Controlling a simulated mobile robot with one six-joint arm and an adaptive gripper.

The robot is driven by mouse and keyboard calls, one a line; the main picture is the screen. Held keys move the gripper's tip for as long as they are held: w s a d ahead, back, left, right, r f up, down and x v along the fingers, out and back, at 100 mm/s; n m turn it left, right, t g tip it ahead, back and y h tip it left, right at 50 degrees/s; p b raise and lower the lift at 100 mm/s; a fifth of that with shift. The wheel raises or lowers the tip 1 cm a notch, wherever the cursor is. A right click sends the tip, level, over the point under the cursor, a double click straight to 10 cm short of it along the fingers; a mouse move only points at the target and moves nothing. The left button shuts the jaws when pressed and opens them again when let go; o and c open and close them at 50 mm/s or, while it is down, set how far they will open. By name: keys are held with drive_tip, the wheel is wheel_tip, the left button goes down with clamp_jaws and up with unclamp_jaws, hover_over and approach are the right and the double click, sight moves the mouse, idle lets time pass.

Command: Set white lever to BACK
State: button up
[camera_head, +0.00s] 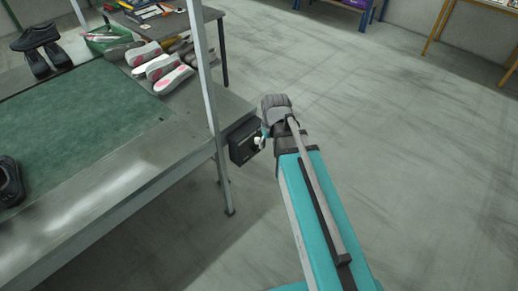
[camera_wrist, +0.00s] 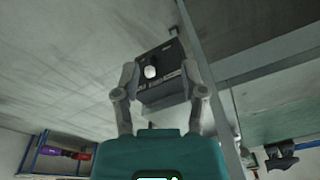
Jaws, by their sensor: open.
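The white lever (camera_head: 257,141) is a small knob on a black control box (camera_head: 240,150) at the corner of the work table. In the wrist view the white lever (camera_wrist: 151,72) stands on the face of the black box (camera_wrist: 162,95), with small unreadable markings beside it. My gripper (camera_head: 265,131) is close to the box on its right side. In the wrist view the open fingers of my gripper (camera_wrist: 159,73) are spread, with the lever showing between them, nearer the left finger. I cannot tell any contact or which position the lever is in.
The table (camera_head: 130,190) with a green mat (camera_head: 85,125) fills the left, carrying dark shoes and white-pink soles (camera_head: 160,66). A metal post (camera_head: 205,75) rises close to the box. Open floor (camera_head: 400,150) lies to the right.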

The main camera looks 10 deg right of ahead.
sight(257, 143)
drive_tip(key=w+d+f+n+t+b, duration=0.1)
drive_tip(key=w+f+b, duration=0.4)
drive_tip(key=w, duration=0.3)
drive_tip(key=w+d+f+n+t+y+b, duration=0.1)
drive_tip(key=w+f+n+b, duration=0.1)
drive_tip(key=w+f+b, duration=0.3)
drive_tip(key=w, duration=0.3)
drive_tip(key=shift+w+d+t, duration=0.15)
drive_tip(key=shift+w+t, duration=0.2)
drive_tip(key=shift+t, duration=0.05)
drive_tip(key=shift+f, duration=0.25)
drive_tip(key=b+x, duration=1.2)
drive_tip(key=x, duration=0.1)
drive_tip(key=shift+w+a+f+b, duration=0.15)
drive_tip(key=shift+a+b, duration=0.1)
drive_tip(key=shift+b, duration=0.1)
